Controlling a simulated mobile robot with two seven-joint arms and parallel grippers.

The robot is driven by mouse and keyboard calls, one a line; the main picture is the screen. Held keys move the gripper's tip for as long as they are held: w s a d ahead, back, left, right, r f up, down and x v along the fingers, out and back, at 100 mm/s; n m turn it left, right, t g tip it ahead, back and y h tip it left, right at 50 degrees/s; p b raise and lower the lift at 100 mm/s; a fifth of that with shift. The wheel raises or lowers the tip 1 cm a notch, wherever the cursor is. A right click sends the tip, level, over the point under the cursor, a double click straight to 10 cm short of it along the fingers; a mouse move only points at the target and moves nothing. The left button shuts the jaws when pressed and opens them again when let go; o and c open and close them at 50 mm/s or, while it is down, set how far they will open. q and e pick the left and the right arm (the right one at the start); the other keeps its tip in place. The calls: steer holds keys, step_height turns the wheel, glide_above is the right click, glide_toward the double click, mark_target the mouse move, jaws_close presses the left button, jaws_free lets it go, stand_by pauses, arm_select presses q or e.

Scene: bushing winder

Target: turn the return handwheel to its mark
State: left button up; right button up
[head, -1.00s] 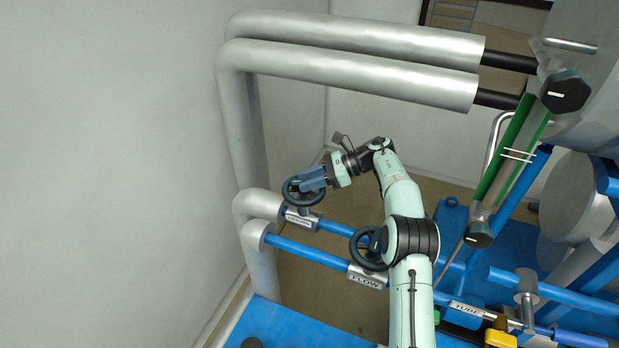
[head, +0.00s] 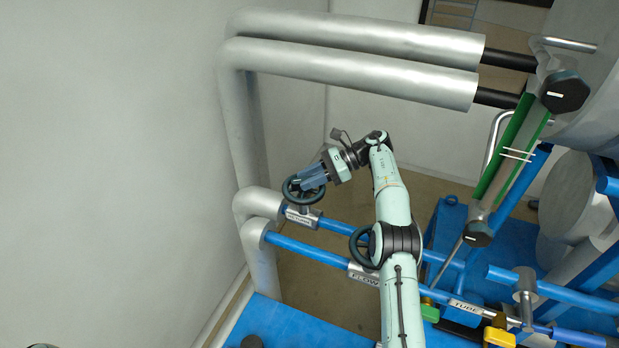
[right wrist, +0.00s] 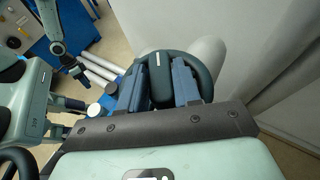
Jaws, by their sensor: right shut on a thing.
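The return handwheel (head: 290,190) is a dark wheel on the "RETURN" valve of the upper blue pipe. My right gripper (head: 308,182) is at the right side of its rim, shut on it. In the right wrist view, the two blue-grey fingers of my right gripper (right wrist: 159,88) stand on either side of a dark part of the handwheel (right wrist: 205,75). A short white line shows on that part. The fixed mark cannot be made out. A pale arm, seemingly my left, shows small at top left in the right wrist view; its jaws are unclear.
The dark flow handwheel (head: 360,247) sits on the lower blue pipe, close beside my right arm. Large grey pipes (head: 350,65) run above and to the left. A yellow tag or handle (head: 500,338) and the "TUBE" label (head: 466,308) are at lower right.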

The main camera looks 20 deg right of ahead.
steer(key=shift+a, duration=0.1)
steer(key=o, duration=1)
steer(key=shift+c, duration=0.2)
steer(key=shift+s+m+t+h, duration=0.1)
steer(key=shift+m+t+h, duration=0.2)
steer(key=shift+m+t, duration=0.25)
